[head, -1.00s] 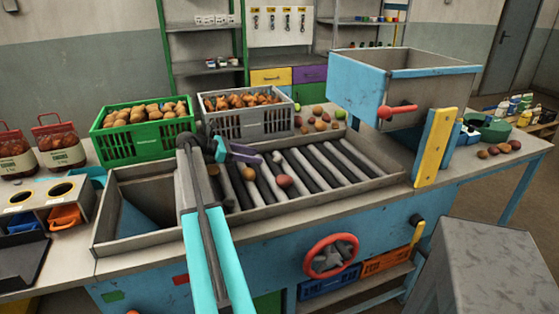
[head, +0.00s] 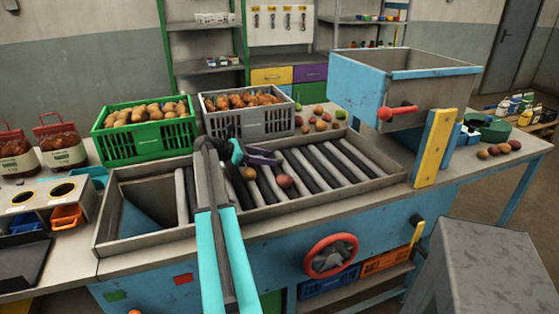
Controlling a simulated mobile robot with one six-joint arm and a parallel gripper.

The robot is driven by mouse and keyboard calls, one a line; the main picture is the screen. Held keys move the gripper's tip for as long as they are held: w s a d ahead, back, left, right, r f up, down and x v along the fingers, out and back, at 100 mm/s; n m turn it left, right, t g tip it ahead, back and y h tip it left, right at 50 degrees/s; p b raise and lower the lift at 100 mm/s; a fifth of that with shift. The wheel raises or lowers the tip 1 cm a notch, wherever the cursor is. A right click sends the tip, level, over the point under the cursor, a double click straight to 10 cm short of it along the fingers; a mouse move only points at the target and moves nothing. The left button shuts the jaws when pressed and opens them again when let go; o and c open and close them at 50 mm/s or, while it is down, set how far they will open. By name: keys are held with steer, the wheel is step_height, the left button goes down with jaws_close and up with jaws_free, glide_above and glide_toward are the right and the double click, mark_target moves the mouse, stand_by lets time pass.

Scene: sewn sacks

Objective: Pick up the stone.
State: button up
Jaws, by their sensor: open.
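Two rounded lumps lie on the roller bed (head: 335,163) of the sorting table: a brown one (head: 249,173) and a redder one (head: 284,181). At this size I cannot tell whether either is the stone, and no clearly grey stone shows. My gripper (head: 266,157), with purple jaws and a teal wrist, is open above the far left part of the rollers. It is just beyond the brown lump in the picture. My arm covers part of the rollers to the left, so anything lying there is hidden.
A green crate (head: 152,143) of potatoes and a grey crate (head: 221,128) of brown lumps stand behind the rollers. Loose coloured produce (head: 320,124) lies beside them. A blue hopper (head: 350,90) stands at right, a metal chute (head: 130,180) at left. The right rollers are clear.

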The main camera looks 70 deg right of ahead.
mark_target(277, 158)
steer(key=shift+x, duration=1.85)
steer(key=shift+d, duration=0.1)
steer(key=shift+r, duration=0.1)
steer(key=c, duration=1.1)
steer(key=shift+c, duration=0.2)
steer(key=shift+r, duration=0.15)
steer(key=shift+w+r, duration=0.1)
steer(key=shift+r, duration=1.5)
steer(key=s+a, duration=0.3)
steer(key=s, duration=0.1)
steer(key=s+a+r+b, duration=0.1)
steer(key=s+a, duration=0.3)
steer(key=s+a+b, duration=0.1)
steer(key=s+a, duration=0.2)
steer(key=s, duration=0.1)
steer(key=shift+s+a+r, duration=0.15)
steer(key=shift+r, duration=0.1)
